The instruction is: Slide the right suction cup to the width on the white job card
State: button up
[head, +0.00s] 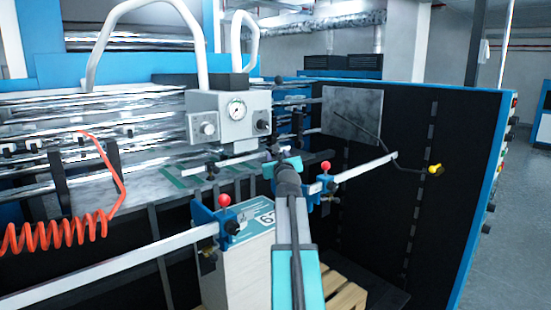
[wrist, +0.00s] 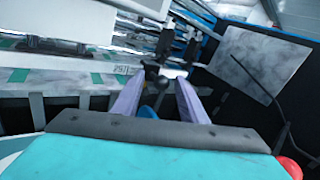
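Two blue suction cup carriers with red knobs sit on a pale rail. The left carrier (head: 228,226) is left of my arm. The right suction cup carrier (head: 323,186) is just right of my arm and partly hidden by it. The white job card (head: 262,221) has large dark digits, partly covered by my arm, so the number cannot be read whole. My gripper (wrist: 158,98) is beside the right carrier, fingers apart. A small blue part (wrist: 148,112) shows between the fingers, with no clear contact. A red knob (wrist: 290,167) is at the wrist view's lower right.
The rail (head: 368,168) runs on to the right, toward a thin rod with a yellow tip (head: 435,169). A gauge box (head: 229,116) stands behind my gripper. A coiled orange hose (head: 60,235) hangs at left. A grey plate (head: 352,113) is at the back right.

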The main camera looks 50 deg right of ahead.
jog(key=b+v, duration=0.1)
jog(key=v, duration=1.2)
jog(key=shift+s+a, duration=0.25)
jog(key=shift+s, duration=0.05)
dwell(0.3)
dwell(0.3)
dwell(0.5)
